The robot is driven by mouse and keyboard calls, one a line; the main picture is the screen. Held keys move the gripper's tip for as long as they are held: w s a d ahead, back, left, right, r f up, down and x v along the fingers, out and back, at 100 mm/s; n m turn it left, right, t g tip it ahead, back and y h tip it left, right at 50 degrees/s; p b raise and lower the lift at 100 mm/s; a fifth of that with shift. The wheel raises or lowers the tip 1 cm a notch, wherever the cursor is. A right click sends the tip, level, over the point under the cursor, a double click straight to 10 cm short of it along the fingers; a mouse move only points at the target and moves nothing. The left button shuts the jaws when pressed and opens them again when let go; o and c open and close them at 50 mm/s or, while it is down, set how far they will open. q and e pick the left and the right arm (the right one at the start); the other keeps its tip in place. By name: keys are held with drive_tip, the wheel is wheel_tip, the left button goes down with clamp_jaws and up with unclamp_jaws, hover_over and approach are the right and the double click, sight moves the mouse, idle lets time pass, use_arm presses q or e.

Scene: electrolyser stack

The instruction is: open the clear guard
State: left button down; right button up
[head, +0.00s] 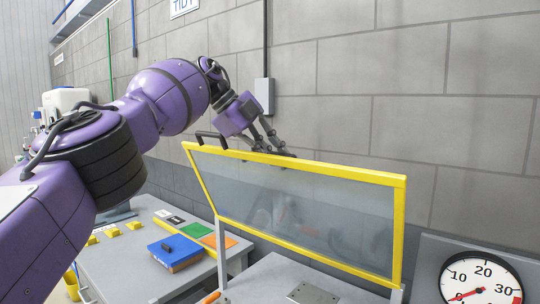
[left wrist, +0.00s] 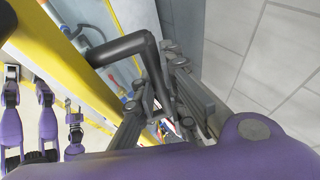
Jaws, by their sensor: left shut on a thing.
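The clear guard (head: 310,205) is a see-through panel in a yellow frame, standing steeply raised above the grey bench in the head view. A black handle (head: 207,136) juts from its top edge. My left gripper (head: 275,146) is at the top edge, with its fingertips partly hidden behind the frame. In the left wrist view, the handle (left wrist: 122,47) bends from the yellow frame (left wrist: 60,60) and runs between the fingers of my left gripper (left wrist: 170,105). The gripper is shut on the handle; the exact contact is partly hidden. My right gripper is not in view.
A round dial gauge (head: 481,283) is at the lower right. A blue box (head: 175,252) and green and orange pads (head: 196,230) lie on the bench at left. A grey block wall (head: 430,100) stands close behind the guard and gripper.

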sight(254, 166)
use_arm(q)
drive_tip(key=shift+f, duration=0.1)
drive_tip(key=c, duration=2.1)
unclamp_jaws()
drive_tip(key=shift+d, duration=0.1)
drive_tip(key=shift+v, duration=1.65)
drive_tip(key=shift+s+a+f, duration=0.1)
drive_tip(key=shift+s+a, duration=0.05)
drive_tip(key=shift+a, duration=0.4)
drive_tip(key=shift+s+a+f, duration=0.1)
drive_tip(key=shift+s+a, duration=0.05)
drive_tip(key=shift+a, duration=0.4)
drive_tip(key=s+a, duration=0.1)
drive_tip(key=a, duration=0.5)
drive_tip(key=s+a, duration=0.1)
drive_tip(key=a, duration=0.2)
drive_tip(key=shift+s+r, duration=0.1)
drive_tip(key=shift+s, duration=0.25)
